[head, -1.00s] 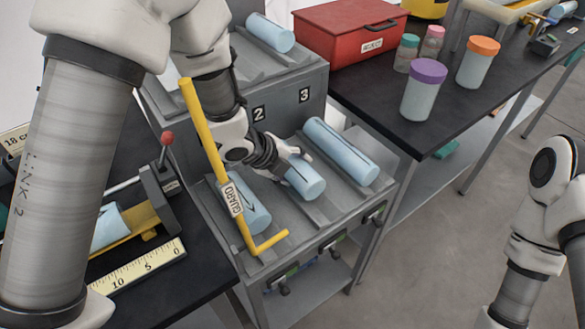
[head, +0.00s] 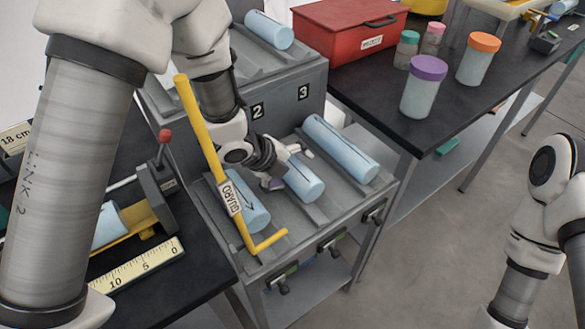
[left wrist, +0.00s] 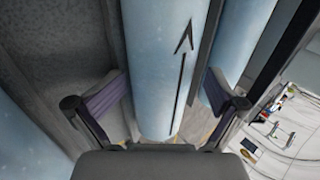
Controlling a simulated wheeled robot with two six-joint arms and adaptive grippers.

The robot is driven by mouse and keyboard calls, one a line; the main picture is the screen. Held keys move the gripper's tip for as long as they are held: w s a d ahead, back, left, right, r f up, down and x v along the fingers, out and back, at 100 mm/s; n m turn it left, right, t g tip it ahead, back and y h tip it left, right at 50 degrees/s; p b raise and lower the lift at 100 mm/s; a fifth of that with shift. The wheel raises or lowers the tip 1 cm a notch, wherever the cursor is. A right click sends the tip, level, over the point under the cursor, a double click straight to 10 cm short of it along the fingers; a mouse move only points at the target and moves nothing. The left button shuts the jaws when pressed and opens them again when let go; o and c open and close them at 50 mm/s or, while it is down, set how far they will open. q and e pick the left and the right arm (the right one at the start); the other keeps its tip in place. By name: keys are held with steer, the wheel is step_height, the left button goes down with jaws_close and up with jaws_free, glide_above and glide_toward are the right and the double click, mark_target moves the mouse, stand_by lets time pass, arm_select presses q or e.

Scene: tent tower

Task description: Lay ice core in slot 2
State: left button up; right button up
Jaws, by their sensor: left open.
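The ice core (head: 303,180) is a pale blue cylinder lying in the middle channel of the grey rack (head: 318,222), in front of the number 2 label (head: 258,111). In the left wrist view the core (left wrist: 165,60) runs lengthwise with a black arrow on it. My left gripper (head: 288,167) is open over this core. Its two fingers (left wrist: 165,100) stand apart on either side of it. Part of the core is hidden behind the gripper in the head view. Of my right arm, only links show at the right edge; its gripper is out of view.
Other cores lie in the left channel (head: 246,203) and the slot 3 channel (head: 341,150). A yellow guard bar (head: 202,130) stands close left of my left gripper. A red box (head: 350,32) and lidded jars (head: 424,88) stand on the dark table behind.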

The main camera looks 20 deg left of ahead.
arm_select(q)
steer(key=shift+r, duration=0.2)
steer(key=shift+a+r, duration=0.15)
steer(key=shift+r, duration=0.15)
steer(key=v, duration=1.1)
steer(key=shift+s, duration=0.2)
steer(key=shift+a, duration=0.1)
